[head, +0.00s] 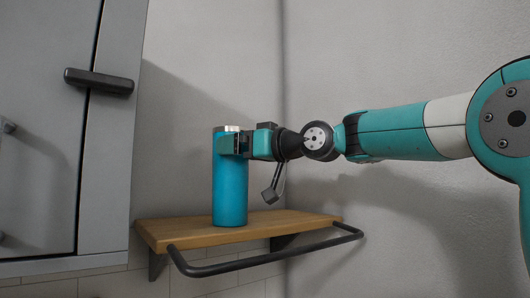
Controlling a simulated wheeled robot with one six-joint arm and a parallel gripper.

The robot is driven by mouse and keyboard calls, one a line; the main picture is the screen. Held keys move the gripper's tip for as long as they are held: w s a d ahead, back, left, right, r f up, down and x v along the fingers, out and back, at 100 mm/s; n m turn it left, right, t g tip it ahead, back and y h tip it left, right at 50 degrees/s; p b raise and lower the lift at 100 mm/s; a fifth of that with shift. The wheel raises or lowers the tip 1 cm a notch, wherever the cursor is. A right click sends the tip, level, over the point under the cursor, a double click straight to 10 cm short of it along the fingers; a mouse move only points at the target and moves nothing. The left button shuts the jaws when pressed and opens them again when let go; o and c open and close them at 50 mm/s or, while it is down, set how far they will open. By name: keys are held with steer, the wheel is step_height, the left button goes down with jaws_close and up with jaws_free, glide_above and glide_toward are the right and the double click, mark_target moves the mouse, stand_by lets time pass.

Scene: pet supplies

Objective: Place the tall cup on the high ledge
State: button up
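The tall cup (230,190) is a blue cylinder with a silvery rim at the top. It stands upright on, or just at, the wooden top of the high ledge (285,224); any small gap under it is too fine to tell. My gripper (236,144) reaches in from the right and is at the upper part of the cup, with a finger across its near side. It appears shut on the cup. The far finger is hidden behind the cup. My teal and white arm extends to the right.
A black rail (270,258) runs along the ledge's front edge. A grey cabinet (40,120) with a dark handle (98,81) stands close on the left. Walls meet in a corner behind the ledge. The ledge's right part is bare, and open space lies above it.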

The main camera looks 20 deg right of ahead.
steer(key=b+v, duration=0.3)
steer(key=v, duration=0.7)
steer(key=shift+b, duration=0.35)
